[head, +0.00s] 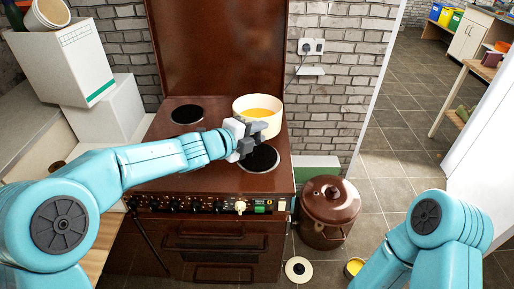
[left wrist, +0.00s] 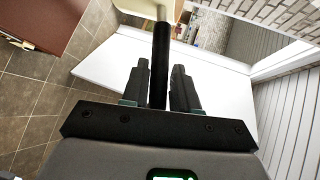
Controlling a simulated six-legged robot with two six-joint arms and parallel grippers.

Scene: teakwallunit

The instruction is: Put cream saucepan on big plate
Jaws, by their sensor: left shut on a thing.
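The cream saucepan (head: 272,127), with a yellow-orange inside, is at the back right of the brown stove (head: 165,157). Its rim is roughly level. My left gripper (head: 243,138) is at its near left side, shut on its black handle; the handle (left wrist: 160,65) runs between the fingers (left wrist: 160,88) in the left wrist view. I cannot tell whether the saucepan touches the stove. The big plate (head: 261,160), a dark round hot plate, lies at the front right of the stove, just below the gripper, which partly covers it. My right gripper is out of view.
A smaller hot plate (head: 187,114) is at the back left, bare. Knobs (head: 240,206) line the stove front. A brown lidded pot (head: 329,212) and a cream lid (head: 299,269) are on the floor. White boxes (head: 75,65) stand left; a brick wall (head: 335,90) is behind.

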